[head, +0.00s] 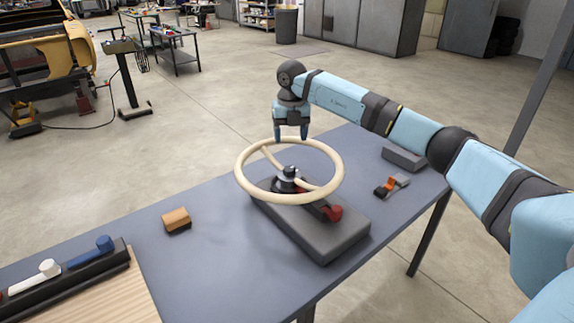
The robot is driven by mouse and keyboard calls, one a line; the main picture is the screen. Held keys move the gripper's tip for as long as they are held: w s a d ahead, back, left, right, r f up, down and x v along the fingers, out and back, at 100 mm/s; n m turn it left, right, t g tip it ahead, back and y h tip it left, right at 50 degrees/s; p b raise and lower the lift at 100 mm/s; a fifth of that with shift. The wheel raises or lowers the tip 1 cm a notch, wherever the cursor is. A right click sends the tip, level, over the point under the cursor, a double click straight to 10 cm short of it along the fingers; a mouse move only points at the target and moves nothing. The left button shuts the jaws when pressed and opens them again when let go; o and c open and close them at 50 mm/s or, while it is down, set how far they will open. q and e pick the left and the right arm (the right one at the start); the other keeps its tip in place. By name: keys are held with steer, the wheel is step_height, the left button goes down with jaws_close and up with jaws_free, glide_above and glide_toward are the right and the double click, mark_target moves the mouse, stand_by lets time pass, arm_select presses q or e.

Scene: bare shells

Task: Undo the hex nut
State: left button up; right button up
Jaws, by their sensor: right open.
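A cream steering wheel (337,184) sits on a grey base block (330,246) on the table. At the wheel's hub is a small dark and silver fitting (289,173), which looks like the hex nut on its shaft; it is too small to make out its sides. My right gripper (291,137) points down above the far rim of the wheel, behind the hub. Its two fingers are apart with nothing visible between them. I cannot tell if the fingertips touch the rim. My left gripper is not in view.
The blue-grey table (215,255) carries an orange-brown block (177,220), a grey block (404,158) and an orange and grey item (391,185). A dark rack (70,275) with coloured-handled tools is at the lower left. A red part (332,212) sits on the base. The table between is clear.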

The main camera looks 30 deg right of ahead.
mark_target(289, 168)
step_height(289, 168, down, 11)
steer(key=shift+a+f, duration=0.1)
steer(key=shift+f, duration=0.05)
steer(key=c, duration=0.9)
steer(key=shift+n, duration=0.4)
steer(key=n, duration=0.4)
steer(key=shift+w+n+b, duration=0.1)
steer(key=shift+n+b, duration=0.2)
steer(key=n+b, duration=0.1)
steer(key=n, duration=0.4)
steer(key=shift+a+n, duration=0.1)
steer(key=shift+n, duration=0.3)
steer(key=o, duration=0.9)
